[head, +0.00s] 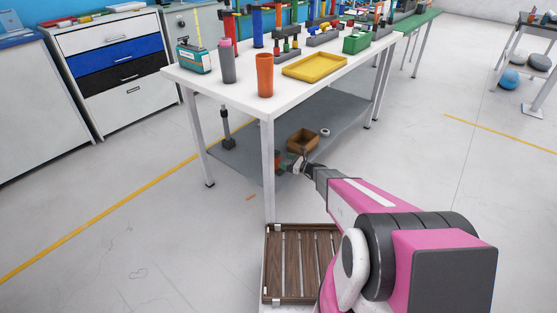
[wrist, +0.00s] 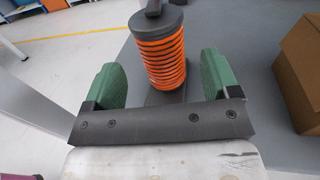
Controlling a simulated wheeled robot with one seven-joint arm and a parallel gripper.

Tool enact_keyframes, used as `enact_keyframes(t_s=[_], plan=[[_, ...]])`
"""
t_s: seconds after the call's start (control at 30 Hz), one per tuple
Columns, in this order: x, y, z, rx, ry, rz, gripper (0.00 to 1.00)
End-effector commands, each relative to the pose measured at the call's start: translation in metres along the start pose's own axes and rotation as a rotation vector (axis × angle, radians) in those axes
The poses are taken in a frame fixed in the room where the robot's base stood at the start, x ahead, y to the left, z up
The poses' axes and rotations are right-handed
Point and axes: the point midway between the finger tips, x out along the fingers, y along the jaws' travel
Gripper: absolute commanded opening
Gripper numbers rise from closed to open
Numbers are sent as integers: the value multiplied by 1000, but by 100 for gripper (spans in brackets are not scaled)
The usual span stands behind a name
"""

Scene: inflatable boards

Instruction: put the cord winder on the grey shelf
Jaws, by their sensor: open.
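The cord winder (wrist: 162,55) is an orange-ribbed cylinder with a dark grey top and a dark handle. In the wrist view it stands between the two green fingers of my gripper (wrist: 162,75), with a visible gap on each side. My gripper is open around it. The grey shelf (wrist: 210,130) shows beneath and beside the winder; its contact with the shelf is hidden by the gripper body. In the head view my gripper (head: 288,164) is low at the front edge of the grey shelf (head: 235,155) under the white table, and the winder is mostly hidden there.
An open cardboard box (head: 303,140) sits on the shelf, right of the winder in the wrist view (wrist: 300,70). A small white ring (head: 325,132) lies behind it. A table leg (head: 268,170) stands close left of my gripper.

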Motion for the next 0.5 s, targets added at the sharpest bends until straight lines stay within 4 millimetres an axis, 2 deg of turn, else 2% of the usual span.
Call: enact_keyframes(t_s=[0.03,0.2,0.4,0.5], plan=[[-11,1,1,0,0,-1,82],[-38,1,0,0,0,0,82],[-53,2,0,-3,2,3,82],[-56,8,7,-36,23,24,82]])
